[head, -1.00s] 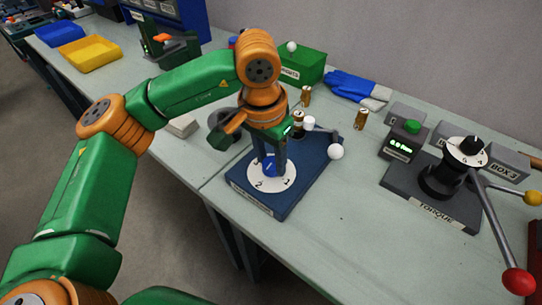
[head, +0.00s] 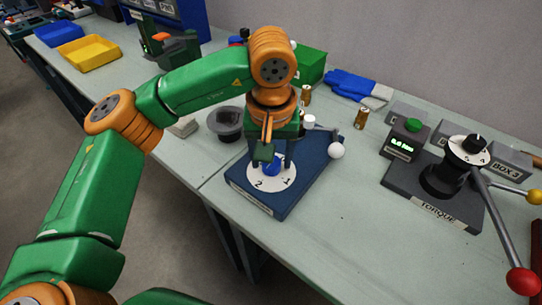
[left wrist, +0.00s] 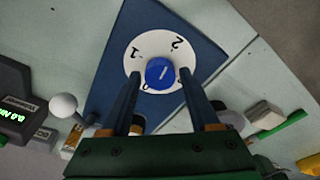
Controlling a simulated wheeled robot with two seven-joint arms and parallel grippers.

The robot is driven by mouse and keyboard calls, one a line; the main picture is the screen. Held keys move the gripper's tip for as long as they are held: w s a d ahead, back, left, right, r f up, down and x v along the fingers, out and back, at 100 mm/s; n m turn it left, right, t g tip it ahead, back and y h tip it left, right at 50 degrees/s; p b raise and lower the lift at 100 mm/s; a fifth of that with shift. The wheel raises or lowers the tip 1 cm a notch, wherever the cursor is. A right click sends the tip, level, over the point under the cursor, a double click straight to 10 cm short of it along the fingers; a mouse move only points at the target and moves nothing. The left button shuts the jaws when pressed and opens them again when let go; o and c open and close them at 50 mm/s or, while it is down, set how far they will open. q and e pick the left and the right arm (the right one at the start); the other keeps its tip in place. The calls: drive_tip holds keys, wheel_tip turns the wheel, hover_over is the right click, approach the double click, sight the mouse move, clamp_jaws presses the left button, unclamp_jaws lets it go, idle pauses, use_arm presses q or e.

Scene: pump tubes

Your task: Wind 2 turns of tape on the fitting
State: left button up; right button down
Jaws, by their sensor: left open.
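The blue board (head: 305,185) lies on the bench with a white dial (head: 273,185) marked with numbers such as 1 and 2. A blue knob (left wrist: 159,72) stands at the dial's middle. My left gripper (head: 270,160) points down over the dial. In the left wrist view its open fingers (left wrist: 161,78) are on either side of the knob with gaps, and hold nothing. A white roll-like part (head: 309,121) and a white ball-ended crank (head: 336,151) are behind the gripper on the board. The gripper partly hides that area, so I cannot make out a fitting or tape there. My right gripper is out of view.
A torque stand (head: 437,205) with a red-ended lever (head: 521,281) is at right. Bare bench lies between.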

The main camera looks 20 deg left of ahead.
use_arm(q)
drive_tip(key=n, duration=0.5)
drive_tip(key=shift+y, duration=0.3)
drive_tip(key=n+g, duration=0.1)
drive_tip(key=n, duration=0.4)
drive_tip(key=shift+w+p, duration=0.1)
drive_tip(key=shift+p, duration=0.2)
clamp_jaws()
drive_tip(key=shift+o, duration=1.6)
unclamp_jaws()
drive_tip(key=shift+m, duration=0.3)
